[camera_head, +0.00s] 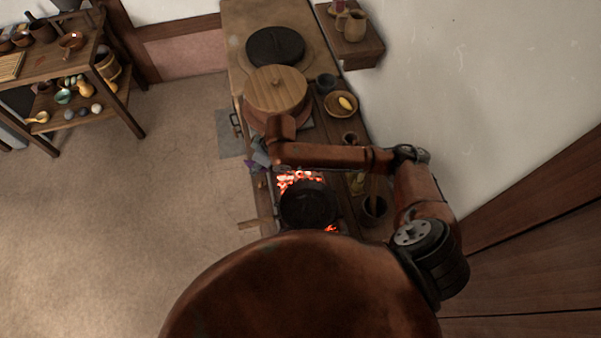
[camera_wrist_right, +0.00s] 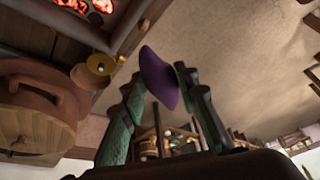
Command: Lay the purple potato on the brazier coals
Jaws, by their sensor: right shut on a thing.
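The purple potato (camera_wrist_right: 160,78) is pinched between the two fingertips of my right gripper (camera_wrist_right: 158,85) in the right wrist view. In the head view my right arm reaches across the counter from the right. The right gripper (camera_head: 259,157) is at the counter's left edge, and a small purple part of the potato (camera_head: 249,165) shows there. The glowing brazier coals (camera_head: 297,180) lie just right of and below the gripper in the head view. They also show at the top left of the right wrist view (camera_wrist_right: 98,5). My left gripper is not in view.
A black pot (camera_head: 308,205) sits over the coals and hides part of them. A wooden-lidded tub (camera_head: 276,90) and a black lid (camera_head: 275,46) are farther along the counter. A bowl with a yellow item (camera_head: 341,104) is on the right. Open floor (camera_head: 150,210) lies left.

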